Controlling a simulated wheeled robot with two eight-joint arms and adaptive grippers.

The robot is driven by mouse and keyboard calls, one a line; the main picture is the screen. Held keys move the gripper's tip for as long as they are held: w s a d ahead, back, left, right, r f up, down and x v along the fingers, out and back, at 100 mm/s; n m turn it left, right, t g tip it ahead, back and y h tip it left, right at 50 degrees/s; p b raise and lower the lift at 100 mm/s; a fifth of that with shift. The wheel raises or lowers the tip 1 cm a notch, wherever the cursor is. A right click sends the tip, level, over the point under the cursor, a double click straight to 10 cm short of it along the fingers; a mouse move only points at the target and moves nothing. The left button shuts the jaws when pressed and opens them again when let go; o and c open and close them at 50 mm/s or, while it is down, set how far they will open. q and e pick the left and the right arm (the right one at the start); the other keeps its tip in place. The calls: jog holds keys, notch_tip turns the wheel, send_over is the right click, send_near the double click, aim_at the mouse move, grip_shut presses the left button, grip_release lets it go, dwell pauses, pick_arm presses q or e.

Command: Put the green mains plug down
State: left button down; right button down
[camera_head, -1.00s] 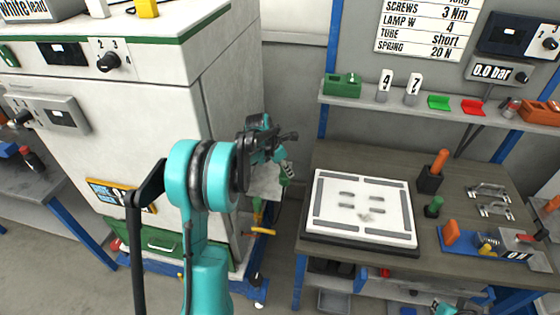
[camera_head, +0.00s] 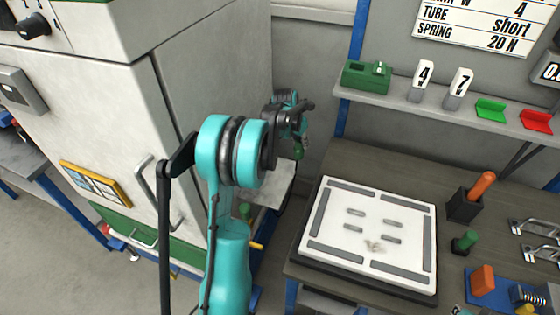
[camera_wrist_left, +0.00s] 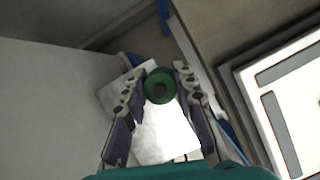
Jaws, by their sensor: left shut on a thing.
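The green mains plug (camera_head: 298,151) shows as a small green piece at the end of my left gripper (camera_head: 300,142), between the cabinet and the workbench. In the left wrist view the plug (camera_wrist_left: 159,86) is a green round end with a dark centre, between the two fingertips of my left gripper (camera_wrist_left: 152,87). The gripper is shut on it. A pale flat surface (camera_wrist_left: 165,137) lies beneath the plug, apparently the light shelf (camera_head: 272,190) beside the cabinet. I cannot tell whether the plug touches it. My right gripper is not in view.
The tall white cabinet (camera_head: 110,125) stands close on the left, with a protruding handle (camera_head: 150,190). The workbench (camera_head: 400,170) on the right carries a white board with grey strips (camera_head: 335,228). A wall shelf (camera_head: 395,100) holds a green box (camera_head: 366,76) and numbered tags.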

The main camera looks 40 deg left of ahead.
pick_arm(q)
jog(key=shift+s+a+f+b, duration=0.65)
jog(key=shift+a+f, duration=0.55)
jog(key=shift+f, duration=0.3)
jog(key=shift+s+a+f+b, duration=0.6)
jog(key=shift+a+f+b, duration=0.1)
jog(key=shift+a+f, duration=0.65)
jog(key=shift+s+a+f+b, duration=0.65)
jog(key=shift+a+f, duration=0.45)
jog(key=shift+f, duration=0.5)
jog(key=shift+w+f, duration=0.1)
jog(key=shift+f, duration=0.1)
jog(key=c, duration=1.2)
grip_release()
jog(key=shift+r, duration=0.2)
